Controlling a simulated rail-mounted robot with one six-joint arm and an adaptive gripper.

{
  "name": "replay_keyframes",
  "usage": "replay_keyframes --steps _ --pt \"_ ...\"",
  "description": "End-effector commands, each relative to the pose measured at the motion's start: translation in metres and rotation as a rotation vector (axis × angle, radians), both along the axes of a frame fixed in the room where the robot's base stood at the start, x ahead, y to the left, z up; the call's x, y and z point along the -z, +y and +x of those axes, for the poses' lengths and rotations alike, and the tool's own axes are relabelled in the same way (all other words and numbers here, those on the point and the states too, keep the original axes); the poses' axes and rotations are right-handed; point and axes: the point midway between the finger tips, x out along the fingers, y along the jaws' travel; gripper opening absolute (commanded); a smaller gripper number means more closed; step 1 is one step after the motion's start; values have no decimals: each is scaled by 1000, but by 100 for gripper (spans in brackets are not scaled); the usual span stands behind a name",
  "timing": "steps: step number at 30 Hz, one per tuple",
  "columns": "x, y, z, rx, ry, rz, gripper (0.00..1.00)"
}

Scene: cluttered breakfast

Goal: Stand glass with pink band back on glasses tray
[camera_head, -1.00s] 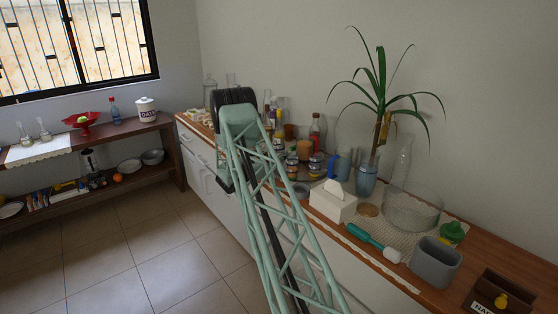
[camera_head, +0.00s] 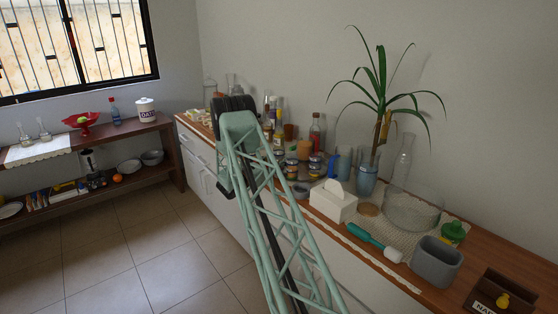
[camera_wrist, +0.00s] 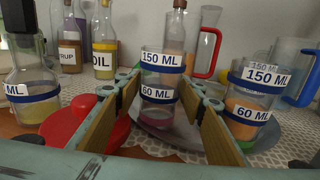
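A clear glass (camera_wrist: 160,100) with blue-edged 150 ML and 60 ML labels and a pink-purple zone near its base stands upright in the middle of the wrist view. It appears to stand on a grey round tray (camera_wrist: 185,137). My gripper (camera_wrist: 162,88) has its two wood-padded fingers on either side of this glass. The fingers are spread, and I see no clear contact with the glass. In the head view my arm hides the gripper and this glass.
A similar glass with orange (camera_wrist: 245,105) is close to the right finger. A flask with yellow contents (camera_wrist: 38,100) and a red round object (camera_wrist: 85,122) are at left. An oil bottle (camera_wrist: 103,45), a syrup bottle (camera_wrist: 70,45) and a red-handled jug (camera_wrist: 205,50) crowd behind.

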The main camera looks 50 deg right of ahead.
Motion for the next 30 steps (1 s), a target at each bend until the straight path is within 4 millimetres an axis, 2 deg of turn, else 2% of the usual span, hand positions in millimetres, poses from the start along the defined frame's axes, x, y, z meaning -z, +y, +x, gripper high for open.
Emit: replay_keyframes --steps 14,20,30 --pt "-4 5 1 -1 1 0 37" --pt "-4 26 3 -3 2 1 37" --pt "-4 75 6 -1 1 1 37"
